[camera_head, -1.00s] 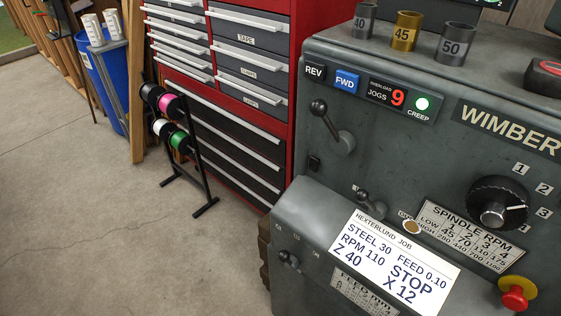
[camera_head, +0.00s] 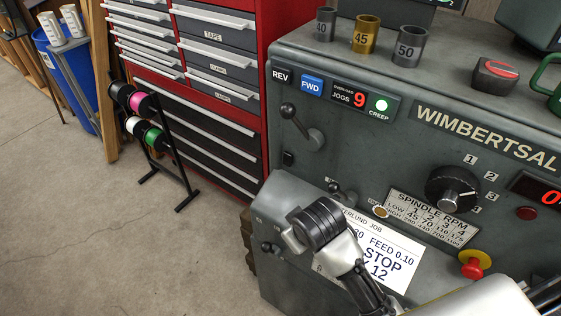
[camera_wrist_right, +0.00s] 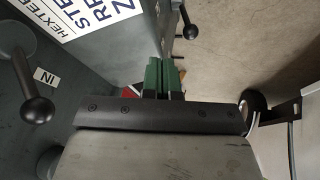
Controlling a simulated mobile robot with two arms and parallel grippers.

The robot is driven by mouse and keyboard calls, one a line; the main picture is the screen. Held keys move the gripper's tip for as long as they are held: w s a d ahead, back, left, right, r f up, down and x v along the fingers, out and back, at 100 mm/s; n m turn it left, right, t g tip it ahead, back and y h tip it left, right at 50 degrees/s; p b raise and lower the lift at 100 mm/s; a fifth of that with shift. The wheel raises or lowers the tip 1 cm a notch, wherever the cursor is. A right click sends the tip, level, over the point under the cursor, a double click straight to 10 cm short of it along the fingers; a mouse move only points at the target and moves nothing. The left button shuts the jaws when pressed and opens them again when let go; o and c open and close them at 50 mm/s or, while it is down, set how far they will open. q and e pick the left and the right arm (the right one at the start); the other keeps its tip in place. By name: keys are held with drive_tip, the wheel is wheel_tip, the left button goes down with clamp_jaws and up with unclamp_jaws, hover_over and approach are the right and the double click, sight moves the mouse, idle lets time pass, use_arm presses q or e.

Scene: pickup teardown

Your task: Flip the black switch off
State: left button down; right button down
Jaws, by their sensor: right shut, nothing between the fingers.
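A small black switch (camera_head: 288,158) sits on the left of the grey machine's front, below the REV label and beside a ball-ended lever (camera_head: 302,127). I cannot tell its position at this size. My right arm reaches in from the lower right in the head view, over the job card; its fingers cannot be made out there. In the right wrist view my right gripper (camera_wrist_right: 164,78) shows green fingers close together, shut and empty. The switch cannot be made out in that view. My left gripper is not in view.
Levers stand out nearby, including a black-balled one (camera_wrist_right: 37,110) by an IN label in the wrist view. The job card (camera_head: 400,262) is partly covered by my arm. A red stop button (camera_head: 472,268) and dial (camera_head: 452,188) are to the right. Open floor (camera_head: 120,240) lies left.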

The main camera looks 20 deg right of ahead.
sight(288, 159)
drive_tip(key=w+a+r+n+t+h, duration=0.1)
drive_tip(key=w+a+r+n, duration=0.1)
drive_tip(key=w+r, duration=0.8)
drive_tip(key=shift+w+a+r+t+h, duration=0.3)
drive_tip(key=shift+w+a+r, duration=0.05)
drive_tip(key=shift+w, duration=0.3)
drive_tip(key=x, duration=0.4)
drive_tip(key=d+p+x, duration=0.1)
drive_tip(key=x, duration=0.2)
drive_tip(key=w+d+r+p+x, duration=0.1)
drive_tip(key=x, duration=0.3)
drive_tip(key=shift+w+d+f, duration=0.15)
drive_tip(key=shift+w+f, duration=0.05)
drive_tip(key=shift+f, duration=0.1)
drive_tip(key=shift+w+d+f+p, duration=0.15)
drive_tip(key=shift+w+d+p, duration=0.1)
drive_tip(key=shift+d+p, duration=0.1)
